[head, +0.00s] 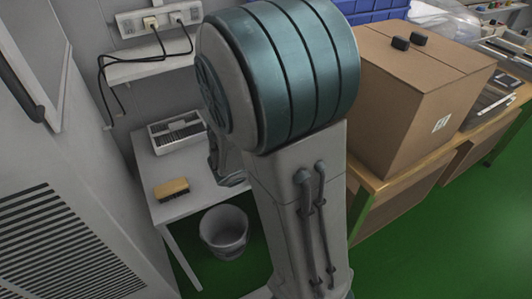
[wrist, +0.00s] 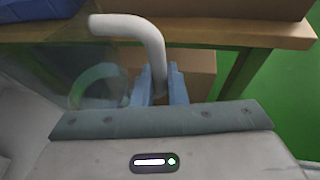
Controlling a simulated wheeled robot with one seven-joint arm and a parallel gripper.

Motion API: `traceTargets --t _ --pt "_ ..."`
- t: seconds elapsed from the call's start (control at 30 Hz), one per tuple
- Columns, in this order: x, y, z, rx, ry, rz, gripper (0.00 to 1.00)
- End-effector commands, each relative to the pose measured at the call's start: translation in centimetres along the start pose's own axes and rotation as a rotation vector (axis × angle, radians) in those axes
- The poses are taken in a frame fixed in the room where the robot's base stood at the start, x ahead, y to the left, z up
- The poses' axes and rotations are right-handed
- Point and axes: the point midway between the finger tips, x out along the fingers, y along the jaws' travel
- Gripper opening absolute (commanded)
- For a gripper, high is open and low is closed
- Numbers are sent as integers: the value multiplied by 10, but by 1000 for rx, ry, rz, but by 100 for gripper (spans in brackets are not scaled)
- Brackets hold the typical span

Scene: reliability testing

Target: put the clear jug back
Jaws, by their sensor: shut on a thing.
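The clear jug (wrist: 78,62) is at the left of the wrist view. It is see-through, with a thick pale handle (wrist: 128,24) that curves over and down to the right. My gripper (wrist: 160,75) is shut on the handle, its two blue-grey fingers on either side of the handle's lower part. The jug's outline is faint, and I cannot tell whether its base touches anything. In the head view my own arm hides the gripper and the jug.
A white table (head: 186,206) holds a brush (head: 172,188) and a grey tray (head: 178,133). A bin (head: 224,230) stands on the green floor. To the right a wooden bench (head: 385,182) carries a large cardboard box (head: 405,110). A blue crate (head: 376,17) is behind it.

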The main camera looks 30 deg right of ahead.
Motion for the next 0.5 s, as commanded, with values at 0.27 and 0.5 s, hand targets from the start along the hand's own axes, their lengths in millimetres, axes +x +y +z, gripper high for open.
traceTargets --t 0.27,0.5 --pt "0 13 -4 -3 -3 -3 0" --pt "4 35 -26 0 -2 -3 0"
